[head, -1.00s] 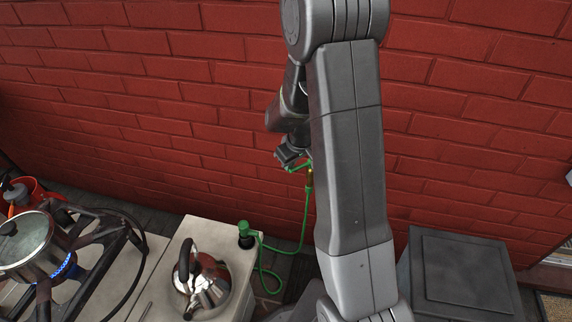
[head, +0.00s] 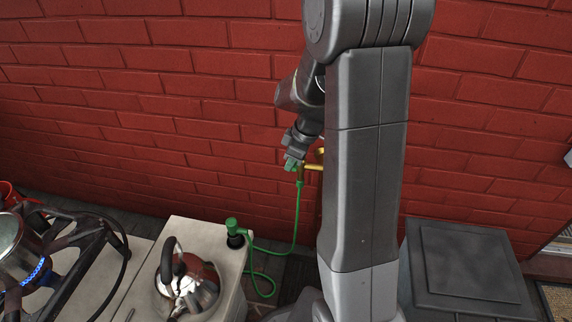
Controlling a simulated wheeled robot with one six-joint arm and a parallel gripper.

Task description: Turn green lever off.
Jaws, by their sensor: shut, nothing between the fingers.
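The brass tap (head: 314,167) sticks out from the red brick wall, partly hidden behind my arm. A green piece (head: 291,163), which looks like the lever, shows at the tip of my gripper (head: 290,160). My gripper is shut, and its fingers are at or against the green piece; I cannot tell whether they touch. The green hose (head: 297,215) hangs from the tap and runs down to a green nozzle (head: 232,228) on the pale counter. The lever's exact angle is hard to make out.
A shiny kettle (head: 188,286) stands on the pale counter (head: 197,226). At the left, a pot (head: 12,245) sits over a blue flame on a black burner frame (head: 92,232). A dark lidded box (head: 466,268) stands at the right.

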